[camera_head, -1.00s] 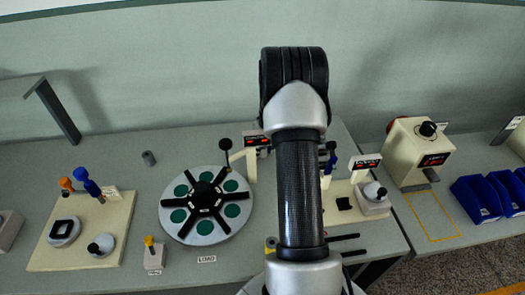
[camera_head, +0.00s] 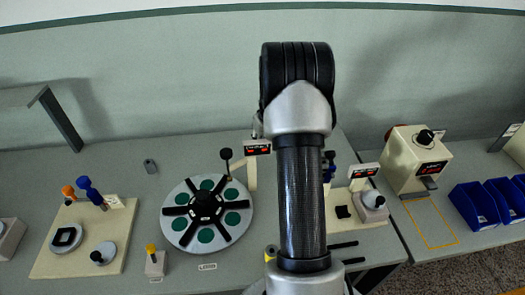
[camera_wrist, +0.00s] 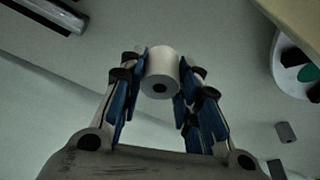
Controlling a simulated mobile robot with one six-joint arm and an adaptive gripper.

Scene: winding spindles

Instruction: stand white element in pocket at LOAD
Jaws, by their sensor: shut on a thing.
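The white element (camera_wrist: 161,62), a short cylinder with a dark hole in its end, is between the blue-padded fingers of my gripper (camera_wrist: 158,88) in the wrist view. The fingers are shut on its sides. The head view does not show my gripper or the element; my arm fills its middle. The round grey turntable (camera_head: 243,228) with green round pockets and black spokes lies on the table left of my arm. The LOAD label (camera_head: 207,266) is at its front edge. Part of a pale disc with a green spot (camera_wrist: 306,73) shows at the wrist view's right edge.
A cream board (camera_head: 45,262) with orange and blue knobs lies left of the turntable. A yellow-topped block (camera_head: 154,262) stands at its front left. A small grey cylinder (camera_head: 150,166) stands behind. Cream devices with red displays (camera_head: 418,160) and blue bins (camera_head: 475,206) are at right.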

